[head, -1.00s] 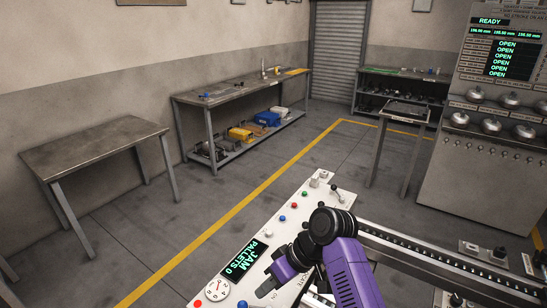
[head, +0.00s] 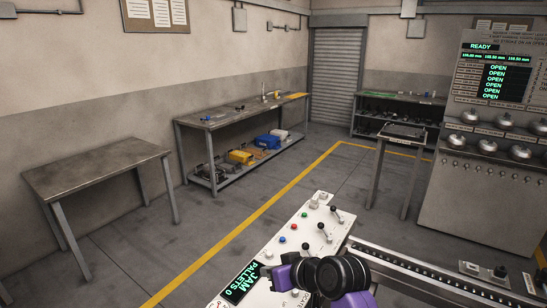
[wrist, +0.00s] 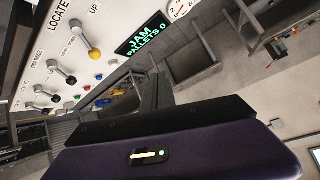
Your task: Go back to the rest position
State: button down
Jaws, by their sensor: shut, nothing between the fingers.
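My gripper (wrist: 158,88) shows in the wrist view as dark fingers beyond a purple housing, closed together and empty. It is apart from the control panel. My purple and black arm is at the bottom of the head view, where the fingers cannot be made out. The white control panel (head: 305,232) has coloured buttons, small levers and a display (head: 240,283) reading "JAM PALLETS 0". In the wrist view, the panel's yellow-knobbed lever (wrist: 95,53) stands at the upper left, near a "LOCATE" label.
A conveyor rail (head: 440,272) runs right of the panel. A grey machine (head: 480,195) with a "READY" display stands at the right. A bare table (head: 95,177) and a workbench (head: 235,112) line the left wall. Floor marked by a yellow line (head: 265,207) is clear.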

jog(key=s+d+f+m+t+h, duration=0.2)
jog(key=s+d+m+t+h, duration=0.45)
jog(key=s+d, duration=0.8)
jog(key=s+d+r, duration=0.1)
jog(key=s+d, duration=0.1)
jog(key=s, duration=0.9)
jog(key=s+d+r, duration=0.1)
jog(key=s+d, duration=0.1)
jog(key=s, duration=1)
jog(key=s+d+r+n, duration=0.1)
jog(key=s+d+r, duration=0.1)
jog(key=s, duration=1)
jog(key=shift+s+d+h, duration=0.2)
jog(key=shift+d+h, duration=0.05)
jog(key=shift+h, duration=0.1)
